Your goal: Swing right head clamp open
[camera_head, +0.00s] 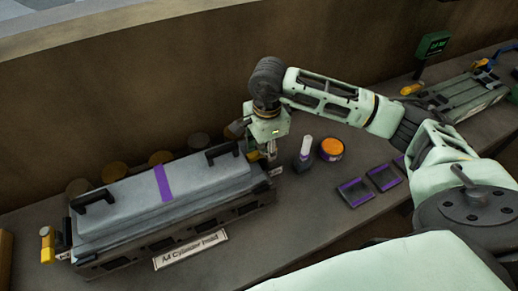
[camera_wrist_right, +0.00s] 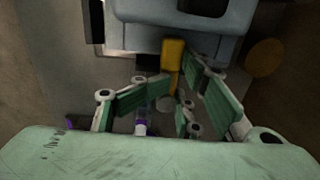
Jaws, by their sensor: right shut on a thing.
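The grey cylinder head (camera_head: 190,187), with a purple band and black handles, sits on its dark block. A label reading "A4 Cylinder Head" (camera_head: 191,249) is at its front. My right gripper (camera_head: 270,158) is at the block's right end and mostly covers the right head clamp. In the right wrist view, the clamp's yellow handle (camera_wrist_right: 173,54) stands between the fingers (camera_wrist_right: 180,75), against the grey end of the head. The gripper is shut on it. The left head clamp (camera_head: 46,244), with a yellow top, is at the block's left end. My left gripper is not in view.
A white-topped bottle (camera_head: 304,152) and an orange-lidded round tin (camera_head: 331,149) stand close right of the gripper. Several purple-edged dark pads (camera_head: 355,191) lie farther right. Round discs (camera_head: 115,172) line the wall behind the head. A green rack (camera_head: 462,96) is at the far right.

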